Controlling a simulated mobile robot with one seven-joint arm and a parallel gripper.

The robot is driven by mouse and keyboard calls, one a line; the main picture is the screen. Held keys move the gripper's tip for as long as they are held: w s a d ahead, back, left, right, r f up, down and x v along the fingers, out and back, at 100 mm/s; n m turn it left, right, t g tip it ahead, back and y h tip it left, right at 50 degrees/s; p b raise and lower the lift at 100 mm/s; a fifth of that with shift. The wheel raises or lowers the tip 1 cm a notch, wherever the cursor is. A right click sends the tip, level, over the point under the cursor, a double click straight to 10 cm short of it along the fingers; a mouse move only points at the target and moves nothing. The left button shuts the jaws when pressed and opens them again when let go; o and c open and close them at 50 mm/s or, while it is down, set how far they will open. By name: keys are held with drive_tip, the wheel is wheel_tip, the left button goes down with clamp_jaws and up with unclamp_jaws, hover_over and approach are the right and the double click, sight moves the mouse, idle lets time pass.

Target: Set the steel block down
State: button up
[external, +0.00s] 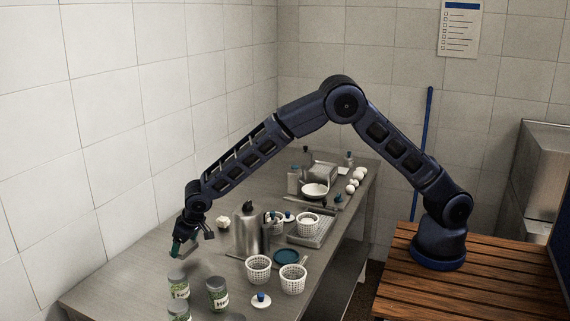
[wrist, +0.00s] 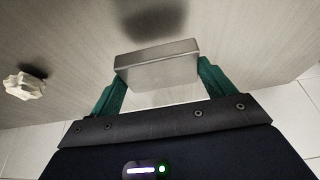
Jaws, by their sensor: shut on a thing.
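The steel block (wrist: 157,66) is a plain grey bar in the wrist view, held crosswise between two green fingers. My gripper (external: 182,250) is shut on it and hangs at the left side of the long table in the external view. The block's shadow falls on the table apart from it in the wrist view, so the block is held above the surface. In the external view the block is small and partly hidden by the fingers.
Several green-labelled jars (external: 217,294) stand just in front of my gripper. A white crumpled lump (wrist: 24,86) lies nearby. Bare table (external: 130,275) lies left of the jars.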

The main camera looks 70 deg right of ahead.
sight(185, 249)
drive_tip(key=shift+f, duration=1.75)
drive_tip(key=shift+f, duration=0.1)
drive_tip(key=o, duration=1.6)
drive_tip(key=shift+f, duration=0.1)
drive_tip(key=v, duration=1.2)
drive_tip(key=shift+r, duration=0.25)
